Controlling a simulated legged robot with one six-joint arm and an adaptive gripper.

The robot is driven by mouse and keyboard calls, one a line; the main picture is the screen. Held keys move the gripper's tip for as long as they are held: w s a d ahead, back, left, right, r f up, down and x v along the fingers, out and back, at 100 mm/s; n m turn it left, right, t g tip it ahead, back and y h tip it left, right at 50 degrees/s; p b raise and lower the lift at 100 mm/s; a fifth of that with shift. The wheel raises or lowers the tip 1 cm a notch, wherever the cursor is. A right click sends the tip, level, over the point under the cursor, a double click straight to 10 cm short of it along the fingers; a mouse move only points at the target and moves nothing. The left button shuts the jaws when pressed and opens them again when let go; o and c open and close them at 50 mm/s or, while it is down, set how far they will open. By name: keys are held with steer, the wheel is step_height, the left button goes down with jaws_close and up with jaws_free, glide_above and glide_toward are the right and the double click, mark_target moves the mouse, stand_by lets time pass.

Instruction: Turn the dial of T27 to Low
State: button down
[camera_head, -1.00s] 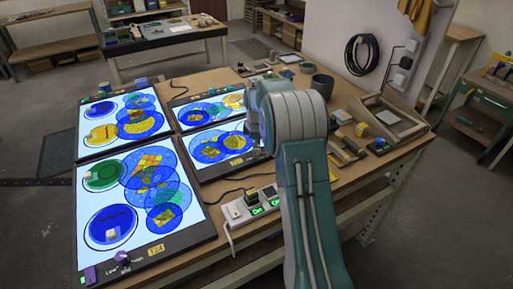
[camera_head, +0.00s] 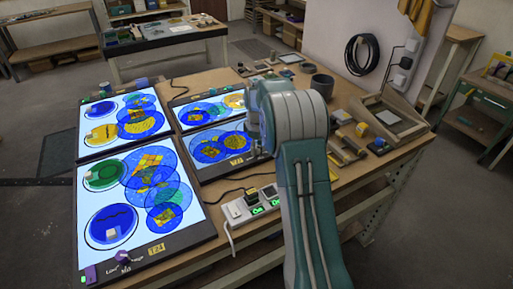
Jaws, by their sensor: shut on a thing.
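The light panel at the middle right (camera_head: 205,171) is lit, with blue and yellow glass discs on it. A small yellow tag (camera_head: 237,161) is on its front edge; its lettering is too small to read surely, but it seems to be T27. My gripper (camera_head: 258,153) is at this panel's right front corner, pointing down, shut on what seems to be the dial there. The dial and its pointer are hidden behind my gripper, so its setting cannot be read.
A larger lit panel (camera_head: 206,236) in front carries a T24 tag (camera_head: 156,249) and a purple dial (camera_head: 123,257). A power strip (camera_head: 246,211) with green lights lies below my gripper. Small blocks and a wooden frame (camera_head: 397,120) are to the right.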

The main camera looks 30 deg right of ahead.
steer(key=m, duration=0.4)
steer(key=shift+m, duration=0.3)
steer(key=m, duration=0.5)
steer(key=shift+f, duration=0.1)
steer(key=m, duration=0.5)
steer(key=shift+m, duration=0.4)
steer(key=m, duration=0.4)
steer(key=shift+m, duration=0.3)
steer(key=shift+c, duration=1.7)
jaws_free()
